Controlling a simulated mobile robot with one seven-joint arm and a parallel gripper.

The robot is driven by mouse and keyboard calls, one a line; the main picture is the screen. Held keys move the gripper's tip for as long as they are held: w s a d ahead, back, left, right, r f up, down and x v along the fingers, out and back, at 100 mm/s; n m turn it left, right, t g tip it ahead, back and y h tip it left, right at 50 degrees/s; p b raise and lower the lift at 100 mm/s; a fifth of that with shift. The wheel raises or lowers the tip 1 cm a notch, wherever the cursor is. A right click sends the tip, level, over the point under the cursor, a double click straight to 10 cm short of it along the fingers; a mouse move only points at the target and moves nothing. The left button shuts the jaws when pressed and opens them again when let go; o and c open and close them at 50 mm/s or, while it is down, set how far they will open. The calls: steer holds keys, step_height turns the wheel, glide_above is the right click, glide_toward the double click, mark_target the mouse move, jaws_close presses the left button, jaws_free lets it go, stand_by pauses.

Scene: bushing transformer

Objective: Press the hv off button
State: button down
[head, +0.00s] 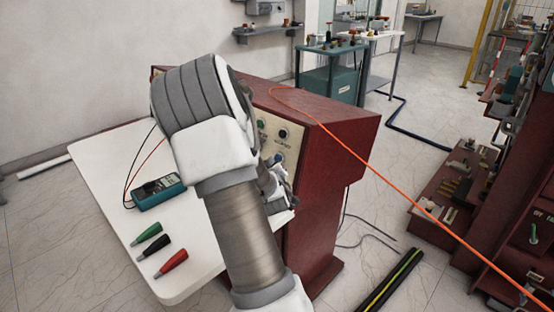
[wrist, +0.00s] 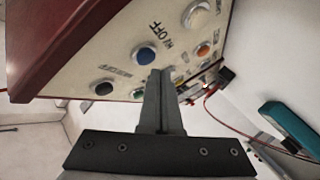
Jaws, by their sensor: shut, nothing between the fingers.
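The control panel (wrist: 120,68) fills the upper part of the wrist view. A blue button (wrist: 146,57) sits on it with the label "HV OFF" beside it. My gripper (wrist: 160,72) is shut and empty, with its fingertips just below and right of the blue button in the picture. I cannot tell whether the tips touch the panel. In the head view my arm covers much of the red cabinet (head: 335,125) and its panel, and my gripper (head: 277,183) is partly visible in front of it.
White (wrist: 196,14), orange (wrist: 203,50), black (wrist: 103,88) and green (wrist: 138,94) controls surround the fingers. A teal multimeter (head: 158,192) and three coloured plugs (head: 154,247) lie on the white tabletop (head: 110,200). An orange cable (head: 400,190) crosses the right side.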

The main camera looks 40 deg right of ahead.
steer(key=shift+d, duration=0.1)
stand_by(0.6)
steer(key=shift+d+f+b, duration=0.1)
steer(key=shift+d+b, duration=0.2)
steer(key=shift+b, duration=0.1)
steer(key=shift+w+d+f+b, duration=0.1)
steer(key=shift+d+b, duration=0.25)
steer(key=shift+d, duration=0.15)
stand_by(0.5)
steer(key=shift+a, duration=0.9)
steer(key=shift+r, duration=0.2)
steer(key=shift+s+a+r+p, duration=0.1)
steer(key=shift+a+r, duration=0.1)
steer(key=shift+a, duration=0.6)
steer(key=shift+s+a+r+p, duration=0.1)
steer(key=shift+a+r, duration=0.05)
steer(key=shift+a, duration=0.65)
steer(key=shift+s+a+r+p, duration=0.1)
steer(key=shift+a+r, duration=0.1)
steer(key=shift+a, duration=0.6)
